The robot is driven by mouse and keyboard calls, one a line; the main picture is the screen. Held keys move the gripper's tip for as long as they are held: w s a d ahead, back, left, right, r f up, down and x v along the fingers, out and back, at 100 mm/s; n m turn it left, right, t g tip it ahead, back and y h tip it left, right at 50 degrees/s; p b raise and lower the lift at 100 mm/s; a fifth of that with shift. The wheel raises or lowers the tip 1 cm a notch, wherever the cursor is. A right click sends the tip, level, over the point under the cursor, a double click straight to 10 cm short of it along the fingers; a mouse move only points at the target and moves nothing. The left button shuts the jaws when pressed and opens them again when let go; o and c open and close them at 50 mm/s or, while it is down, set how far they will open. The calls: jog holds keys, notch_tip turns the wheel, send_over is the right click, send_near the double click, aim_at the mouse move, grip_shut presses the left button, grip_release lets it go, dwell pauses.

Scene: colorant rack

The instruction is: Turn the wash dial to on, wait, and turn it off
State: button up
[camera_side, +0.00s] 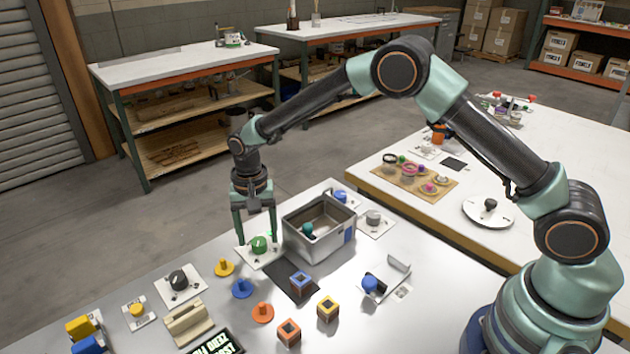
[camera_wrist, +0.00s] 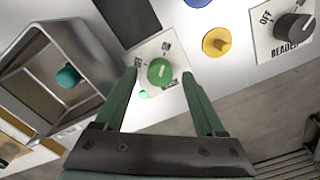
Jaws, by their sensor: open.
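A green dial (camera_wrist: 158,72) sits on a white plate (camera_side: 252,261) beside the grey metal basin (camera_side: 336,245); I take it to be the wash dial, though its small labels are too blurred to read. The dial also shows in the side view (camera_side: 259,245). A pale pointer mark lies across its top; I cannot tell which label it points to. A small green light (camera_wrist: 143,94) glows on the plate's edge. My gripper (camera_side: 256,237) points down with its fingers apart, one on each side of the dial. Whether they touch it is unclear.
The basin, with a teal knob (camera_wrist: 68,76) inside, stands close beside my gripper. Yellow (camera_side: 224,268), blue and orange pegs and several small cubes stand nearer the front.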

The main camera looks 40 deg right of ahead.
jog(key=shift+f, duration=0.65)
grip_shut()
